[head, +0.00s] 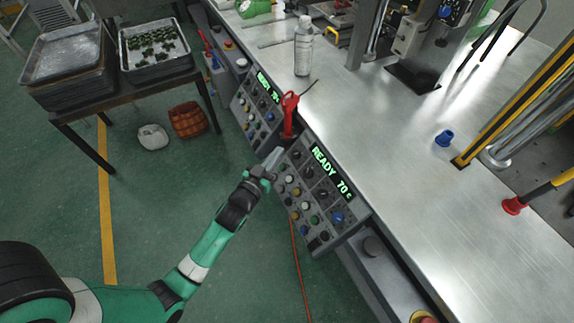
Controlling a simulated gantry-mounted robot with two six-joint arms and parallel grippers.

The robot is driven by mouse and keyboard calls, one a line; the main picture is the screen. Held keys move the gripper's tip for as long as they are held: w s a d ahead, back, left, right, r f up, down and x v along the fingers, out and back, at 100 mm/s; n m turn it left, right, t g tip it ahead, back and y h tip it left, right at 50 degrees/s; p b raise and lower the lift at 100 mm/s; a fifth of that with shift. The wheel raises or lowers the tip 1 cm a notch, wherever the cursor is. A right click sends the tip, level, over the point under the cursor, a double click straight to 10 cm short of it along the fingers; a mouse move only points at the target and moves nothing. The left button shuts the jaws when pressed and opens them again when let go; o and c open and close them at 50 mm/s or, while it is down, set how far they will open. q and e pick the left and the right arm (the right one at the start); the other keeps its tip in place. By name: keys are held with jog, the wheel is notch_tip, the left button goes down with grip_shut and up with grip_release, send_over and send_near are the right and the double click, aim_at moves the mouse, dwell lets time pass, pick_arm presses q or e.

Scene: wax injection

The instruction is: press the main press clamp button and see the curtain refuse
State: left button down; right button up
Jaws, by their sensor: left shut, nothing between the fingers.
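The near control panel (346,210) hangs on the front edge of the steel bench. Its green display (331,172) reads "READY 70 c". Yellow posts (522,100), perhaps the light curtain, stand on the bench at the right. My right gripper is not in view.
A second panel (256,103) sits farther left, with a red-handled tool (289,114) between the panels. A tray table, an orange basket (188,120) and a white bag (152,137) are left.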

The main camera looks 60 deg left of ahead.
aim_at(282, 167)
pick_arm(q)
jog(key=s+a+f+n+g+p, duration=0.1)
jog(key=s+a+f+g+p, duration=0.1)
jog(key=s+f, duration=0.2)
jog(key=s, duration=0.3)
jog(key=shift+s+a+f+g+y+p, duration=0.2)
jog(key=shift+s+g+y+p, duration=0.1)
jog(key=shift+s+g, duration=0.1)
jog(key=shift+w+d+f+b, duration=0.1)
jog(key=shift+w+f+b, duration=0.95)
jog(key=shift+b, duration=0.7)
jog(key=shift+w+d+f+b, duration=0.1)
jog(key=shift+w+f+b, duration=0.7)
jog(key=shift+w+b, duration=0.7)
jog(key=shift+w+d+f+b, duration=0.1)
jog(key=shift+w+f+b, duration=0.8)
jog(key=shift+b, duration=1.1)
jog(key=shift+w+f+b, duration=0.3)
jog(key=shift+b, duration=0.2)
